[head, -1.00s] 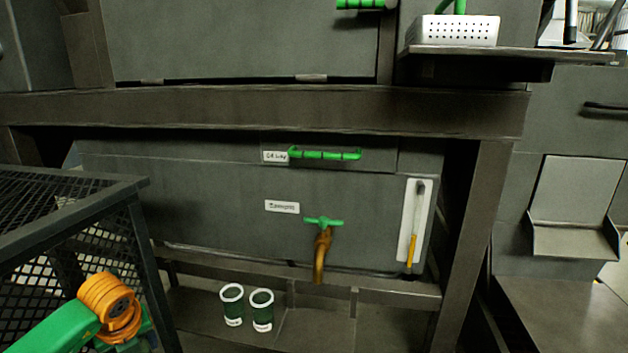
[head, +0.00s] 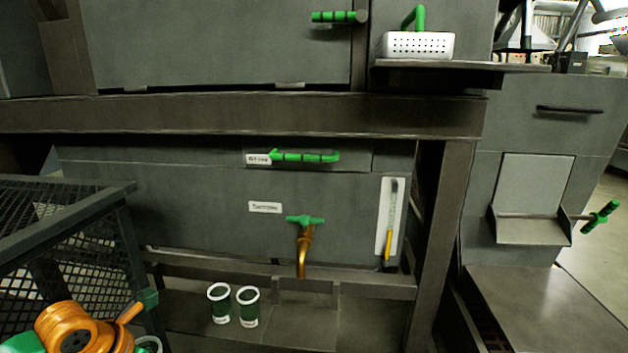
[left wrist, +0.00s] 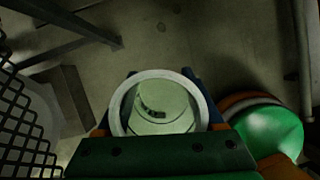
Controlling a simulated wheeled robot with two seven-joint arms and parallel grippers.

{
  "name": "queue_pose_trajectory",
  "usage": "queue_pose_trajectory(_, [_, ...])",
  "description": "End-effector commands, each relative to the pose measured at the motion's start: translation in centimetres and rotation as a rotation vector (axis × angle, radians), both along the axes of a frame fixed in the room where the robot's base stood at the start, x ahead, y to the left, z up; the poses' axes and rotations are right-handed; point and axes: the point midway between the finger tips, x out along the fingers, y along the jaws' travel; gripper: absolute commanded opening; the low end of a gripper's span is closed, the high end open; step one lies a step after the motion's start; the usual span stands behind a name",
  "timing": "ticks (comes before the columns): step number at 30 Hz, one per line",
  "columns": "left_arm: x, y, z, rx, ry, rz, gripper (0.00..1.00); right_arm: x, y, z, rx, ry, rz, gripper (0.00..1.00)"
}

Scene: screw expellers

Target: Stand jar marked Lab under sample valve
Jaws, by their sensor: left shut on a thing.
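My left gripper (left wrist: 158,88) is shut on a jar with a white rim (left wrist: 119,103), seen from above in the left wrist view. Its label cannot be read. In the head view, a pale rim (head: 149,343) shows at the bottom left beside my orange wrist. The sample valve (head: 304,245) is a brass spout with a green cross handle on the grey tank front, right of my left arm. Two green jars with white rims stand below and left of it, the left jar (head: 220,303) and the right jar (head: 248,306). Their labels are too small to read. My right gripper is not in view.
A black mesh-sided frame (head: 125,190) stands at left, close to my left arm. A lower shelf (head: 185,305) runs under the tank, with room below the spout. A thick post (head: 447,230) stands right of the tank. A white perforated basket (head: 418,45) sits above.

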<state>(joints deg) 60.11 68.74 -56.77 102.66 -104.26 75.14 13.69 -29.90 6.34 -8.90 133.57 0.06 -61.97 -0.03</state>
Motion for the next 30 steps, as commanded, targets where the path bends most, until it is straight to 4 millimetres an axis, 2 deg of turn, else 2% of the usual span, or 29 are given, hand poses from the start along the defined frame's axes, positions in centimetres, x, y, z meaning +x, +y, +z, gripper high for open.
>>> queue_pose_trajectory(5, [-0.9, -2.8, 1.3, -0.002, -0.002, -0.396, 0.11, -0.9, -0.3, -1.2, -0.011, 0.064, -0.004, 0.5])
queue_pose_trajectory(15, [-4.2, -8.1, 4.4, 0.001, -0.004, -1.388, 0.11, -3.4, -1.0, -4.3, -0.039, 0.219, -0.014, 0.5])
queue_pose_trajectory(24, [-8.0, -10.7, 7.5, 0.004, 0.002, -2.218, 0.11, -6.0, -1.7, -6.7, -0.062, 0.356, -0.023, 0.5])
queue_pose_trajectory(30, [-10.0, -11.5, 9.3, 0.004, 0.003, -2.635, 0.11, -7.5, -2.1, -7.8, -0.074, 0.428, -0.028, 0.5])
